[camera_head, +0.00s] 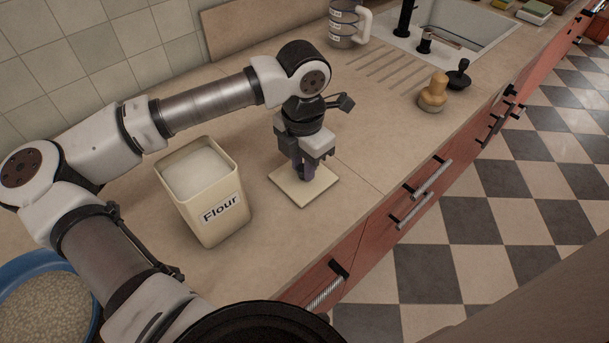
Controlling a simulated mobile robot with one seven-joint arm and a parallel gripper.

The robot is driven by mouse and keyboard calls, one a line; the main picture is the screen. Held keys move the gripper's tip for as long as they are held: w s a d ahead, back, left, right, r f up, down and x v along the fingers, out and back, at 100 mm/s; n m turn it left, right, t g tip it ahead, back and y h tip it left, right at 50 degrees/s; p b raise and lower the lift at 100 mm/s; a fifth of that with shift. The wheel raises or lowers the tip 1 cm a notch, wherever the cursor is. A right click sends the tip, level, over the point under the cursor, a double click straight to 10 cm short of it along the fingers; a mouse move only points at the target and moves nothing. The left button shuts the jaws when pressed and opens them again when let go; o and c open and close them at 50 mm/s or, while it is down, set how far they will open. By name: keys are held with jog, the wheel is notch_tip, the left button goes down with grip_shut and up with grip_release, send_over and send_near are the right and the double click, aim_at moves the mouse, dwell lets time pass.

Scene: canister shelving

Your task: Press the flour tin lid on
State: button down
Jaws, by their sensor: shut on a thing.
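The cream flour tin (217,216) stands upright on the counter with its label facing the front. Its top is open and white flour shows inside. The square cream lid (290,191) is to the right of the tin, at or just above the counter; I cannot tell whether it touches. My gripper (304,175) points down over the middle of the lid, shut on it. The fingertips and the grasped part of the lid are hard to make out.
A blue bowl of pale grains (40,262) is at the lower left. A measuring jug (346,25), a wooden-topped item (433,93) and a black stopper (459,74) stand towards the sink (465,14). A board leans on the wall. The counter's front edge runs right of the lid.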

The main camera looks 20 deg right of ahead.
jog(key=shift+r+p, duration=0.65)
jog(key=shift+r, duration=1.35)
